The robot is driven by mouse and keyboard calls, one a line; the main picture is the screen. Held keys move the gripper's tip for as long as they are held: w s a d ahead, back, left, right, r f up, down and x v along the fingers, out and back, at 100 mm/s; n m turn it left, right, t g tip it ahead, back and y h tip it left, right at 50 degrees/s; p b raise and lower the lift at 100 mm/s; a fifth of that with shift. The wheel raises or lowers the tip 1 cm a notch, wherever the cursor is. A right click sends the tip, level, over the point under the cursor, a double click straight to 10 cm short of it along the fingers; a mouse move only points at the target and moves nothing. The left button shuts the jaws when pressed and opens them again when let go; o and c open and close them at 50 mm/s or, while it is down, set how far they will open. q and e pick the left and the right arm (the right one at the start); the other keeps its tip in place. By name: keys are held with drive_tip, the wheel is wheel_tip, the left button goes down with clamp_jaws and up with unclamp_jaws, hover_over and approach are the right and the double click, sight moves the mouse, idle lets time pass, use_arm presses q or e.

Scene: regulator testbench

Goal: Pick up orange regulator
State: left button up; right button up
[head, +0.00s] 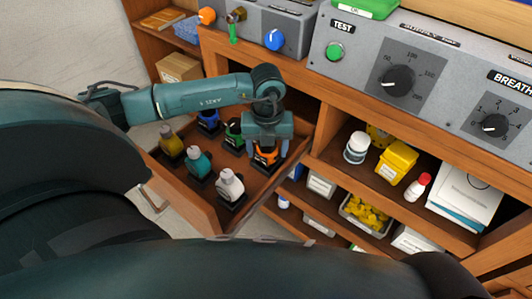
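The orange regulator (266,158) stands on a dark base in the right part of an open wooden drawer (203,208). My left gripper (267,151) points down over it, with one finger on each side of the regulator. The fingers look spread wide; any contact with the regulator is too small to see. The gripper body hides the regulator's top. My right gripper is not in view.
Blue (208,119), green (233,129), olive (171,140), teal (199,162) and white (230,184) regulators stand close by in the drawer. The bench panel (355,70) rises behind. Shelves with bottles and a yellow container (397,162) lie to the right.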

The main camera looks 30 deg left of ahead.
use_arm(q)
drive_tip(key=c, duration=1.2)
drive_tip(key=shift+r, duration=0.1)
